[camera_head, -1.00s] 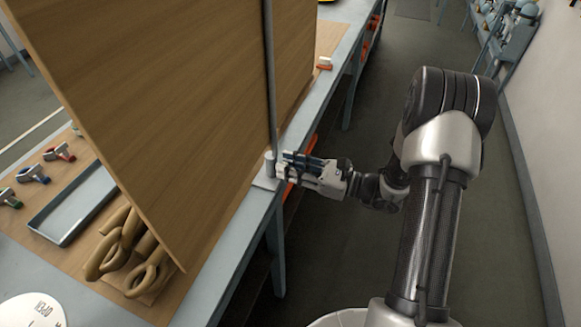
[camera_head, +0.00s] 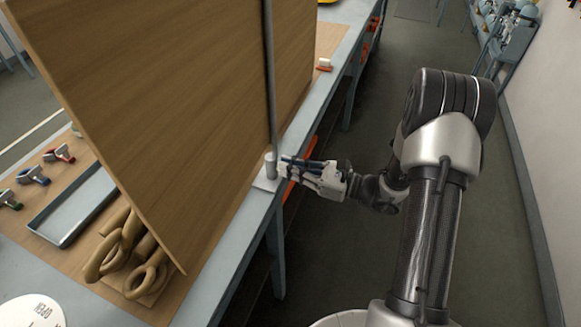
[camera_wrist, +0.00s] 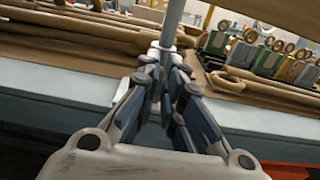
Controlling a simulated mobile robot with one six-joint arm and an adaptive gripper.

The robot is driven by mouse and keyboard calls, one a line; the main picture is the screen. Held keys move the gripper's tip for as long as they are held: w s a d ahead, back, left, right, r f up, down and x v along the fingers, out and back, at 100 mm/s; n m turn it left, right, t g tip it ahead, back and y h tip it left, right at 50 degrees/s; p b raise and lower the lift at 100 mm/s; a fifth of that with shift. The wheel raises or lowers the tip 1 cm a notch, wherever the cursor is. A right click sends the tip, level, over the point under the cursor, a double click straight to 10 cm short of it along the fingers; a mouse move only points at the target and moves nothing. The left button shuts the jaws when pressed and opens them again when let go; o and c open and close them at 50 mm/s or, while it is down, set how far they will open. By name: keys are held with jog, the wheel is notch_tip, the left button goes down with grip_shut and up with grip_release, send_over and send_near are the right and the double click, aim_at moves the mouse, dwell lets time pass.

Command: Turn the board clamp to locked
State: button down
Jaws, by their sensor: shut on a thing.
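The board clamp (camera_head: 270,165) is a small grey fitting at the foot of this post, on a light plate at the bench edge. My gripper (camera_head: 284,166) reaches it from the right and is shut on the clamp. In the wrist view the two dark fingers (camera_wrist: 160,82) converge at the foot of the post (camera_wrist: 171,22). The fingers hide much of the clamp, so I cannot read its setting.
A white disc marked OPEN (camera_head: 25,313) lies at the lower left. The aisle floor (camera_head: 400,60) right of the bench is clear.

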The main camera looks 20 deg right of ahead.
jog(key=m+p, duration=0.3)
jog(key=m, duration=0.1)
jog(key=m+p, duration=0.3)
jog(key=m, duration=0.2)
jog(key=w+m+p, duration=0.1)
jog(key=m+p, duration=0.3)
jog(key=shift+d+f+m, duration=0.3)
jog(key=shift+f, duration=0.05)
jog(key=shift+f+m+p, duration=0.15)
jog(key=shift+m+p, duration=0.2)
jog(key=shift+m, duration=0.75)
jog(key=shift+f+m+p, duration=0.15)
jog(key=shift+m+p, duration=0.2)
jog(key=shift+m, duration=0.75)
jog(key=c, duration=1.7)
grip_release()
